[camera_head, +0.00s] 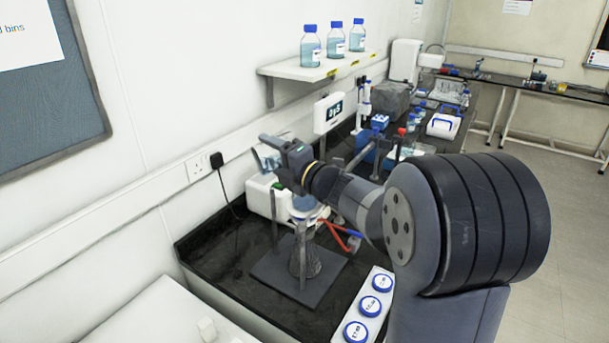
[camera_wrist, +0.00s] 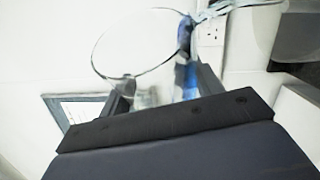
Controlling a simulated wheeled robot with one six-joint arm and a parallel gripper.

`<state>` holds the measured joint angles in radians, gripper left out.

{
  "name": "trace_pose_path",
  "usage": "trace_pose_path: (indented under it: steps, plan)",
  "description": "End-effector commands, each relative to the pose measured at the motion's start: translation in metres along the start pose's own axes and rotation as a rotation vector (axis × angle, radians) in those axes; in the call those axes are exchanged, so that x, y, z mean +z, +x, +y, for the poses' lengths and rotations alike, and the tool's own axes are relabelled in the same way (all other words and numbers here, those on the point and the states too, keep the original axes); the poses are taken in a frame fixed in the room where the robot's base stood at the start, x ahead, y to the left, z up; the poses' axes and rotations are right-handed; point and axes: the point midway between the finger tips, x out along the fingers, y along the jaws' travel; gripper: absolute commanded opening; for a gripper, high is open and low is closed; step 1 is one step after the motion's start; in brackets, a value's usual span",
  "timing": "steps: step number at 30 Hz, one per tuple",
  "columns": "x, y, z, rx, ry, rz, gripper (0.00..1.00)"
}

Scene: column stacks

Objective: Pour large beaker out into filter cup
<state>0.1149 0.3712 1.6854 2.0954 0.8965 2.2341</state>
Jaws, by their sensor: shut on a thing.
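My gripper (camera_head: 284,155) is shut on the large beaker (camera_head: 266,159), a clear glass vessel with some bluish tint. It is held raised and looks tilted, above and to the left of the filter stand. In the wrist view the beaker (camera_wrist: 143,55) sits between the fingers with its round rim showing; how much liquid it holds I cannot tell. The filter cup (camera_head: 304,204) appears as a pale blue-white round top on the stand, below and slightly right of the beaker. A glass flask (camera_head: 305,262) stands under it. Part of the cup's surroundings is hidden by my arm.
A dark stand base with upright rods (camera_head: 302,275) surrounds the flask. A white machine (camera_head: 262,195) is close behind it. Red and blue tubing or handles (camera_head: 340,238) lie right of the cup. A rack of blue-capped jars (camera_head: 370,305) stands in front; a bottle shelf (camera_head: 310,68) hangs above.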

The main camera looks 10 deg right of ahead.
Motion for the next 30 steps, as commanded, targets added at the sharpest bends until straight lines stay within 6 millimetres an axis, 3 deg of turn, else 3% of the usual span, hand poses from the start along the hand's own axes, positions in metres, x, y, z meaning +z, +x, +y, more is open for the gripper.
trace_pose_path:
  steps: [30]
  plan:
    - [0.0023, 0.0007, 0.0075, 0.04, 0.111, -0.015, 0.35]
